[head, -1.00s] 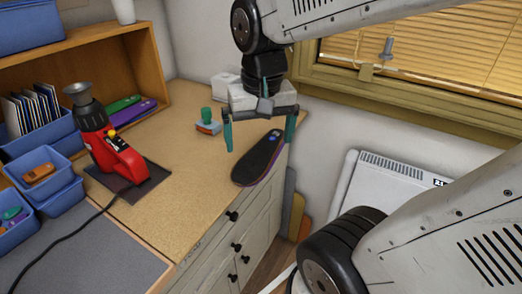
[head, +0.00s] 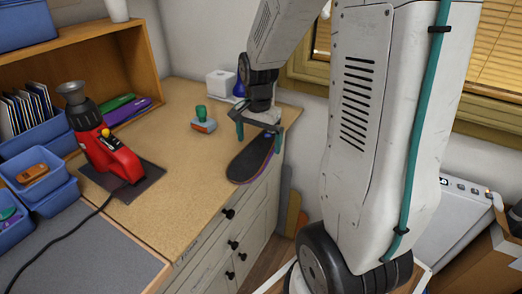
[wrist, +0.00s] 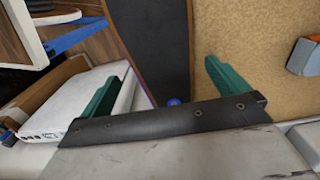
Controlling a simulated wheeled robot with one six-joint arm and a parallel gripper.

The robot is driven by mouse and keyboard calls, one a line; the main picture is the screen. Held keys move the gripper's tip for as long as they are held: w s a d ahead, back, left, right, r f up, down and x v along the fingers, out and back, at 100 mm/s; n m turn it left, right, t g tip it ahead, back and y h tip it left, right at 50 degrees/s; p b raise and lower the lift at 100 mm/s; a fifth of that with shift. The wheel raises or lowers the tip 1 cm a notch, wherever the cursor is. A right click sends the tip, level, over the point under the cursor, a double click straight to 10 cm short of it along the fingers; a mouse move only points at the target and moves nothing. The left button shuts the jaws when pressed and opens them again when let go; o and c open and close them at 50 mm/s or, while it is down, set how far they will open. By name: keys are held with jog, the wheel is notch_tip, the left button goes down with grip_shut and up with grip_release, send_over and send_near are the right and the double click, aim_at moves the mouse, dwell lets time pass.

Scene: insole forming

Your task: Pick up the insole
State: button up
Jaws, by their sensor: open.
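The insole (head: 249,163) is dark on top with a purple edge. It lies on the wooden counter along its right edge, above the drawers. My gripper (head: 258,139) is open over the insole's far end, with one green finger to each side as seen in the head view. In the wrist view the insole (wrist: 150,40) runs up between the fingers of my gripper (wrist: 160,85), touching neither as far as I can tell. My gripper and arm hide the insole's far end in the head view.
A red heat tool (head: 112,150) stands on a dark mat at the left. A small green-topped tool (head: 202,121) and a white box (head: 221,84) are at the back. Blue bins (head: 40,175) line the left side. The middle of the counter (head: 185,170) is clear.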

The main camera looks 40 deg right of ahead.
jog(key=shift+f, duration=1.25)
jog(key=shift+f, duration=0.1)
jog(key=shift+c, duration=0.3)
jog(key=c, duration=1)
